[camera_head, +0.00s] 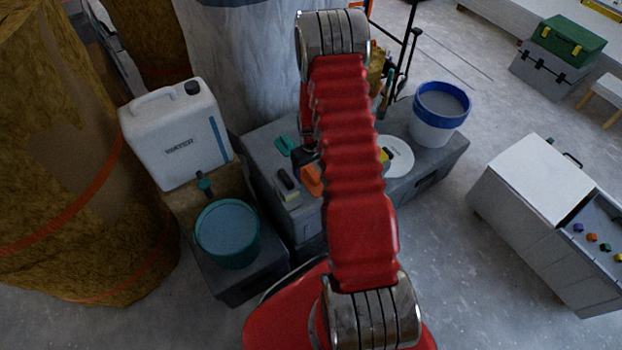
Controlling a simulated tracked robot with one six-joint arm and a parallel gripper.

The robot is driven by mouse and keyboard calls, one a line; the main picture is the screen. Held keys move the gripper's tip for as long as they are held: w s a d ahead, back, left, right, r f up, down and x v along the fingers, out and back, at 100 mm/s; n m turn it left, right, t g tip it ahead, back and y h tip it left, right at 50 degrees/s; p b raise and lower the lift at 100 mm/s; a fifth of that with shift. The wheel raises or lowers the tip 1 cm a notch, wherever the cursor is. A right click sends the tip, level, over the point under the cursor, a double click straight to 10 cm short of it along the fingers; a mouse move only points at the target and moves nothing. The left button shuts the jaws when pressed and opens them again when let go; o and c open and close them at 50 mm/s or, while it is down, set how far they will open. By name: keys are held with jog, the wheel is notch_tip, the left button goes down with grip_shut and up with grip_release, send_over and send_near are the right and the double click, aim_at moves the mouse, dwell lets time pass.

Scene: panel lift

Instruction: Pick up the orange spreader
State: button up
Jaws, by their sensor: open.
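The orange spreader (311,181) lies on the grey bench-like box (262,157) in the middle of the view. My red arm passes in front and hides its right part. A dark part shows just above it, too small to make out. I cannot see my gripper's fingers. The arm's links and metal joints fill the centre of the view.
Beside the spreader lie a teal tool (287,145) and a dark-handled tool (287,183). A white disc (398,157) and a blue-rimmed bucket (440,115) are to the right. A water canister (176,135) and teal bucket (228,235) stand left.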

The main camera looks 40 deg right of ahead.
aim_at(312, 172)
jog(key=shift+c, duration=0.3)
jog(key=c, duration=1.2)
jog(key=shift+o, duration=0.2)
notch_tip(312, 172, up, 10)
dwell(0.4)
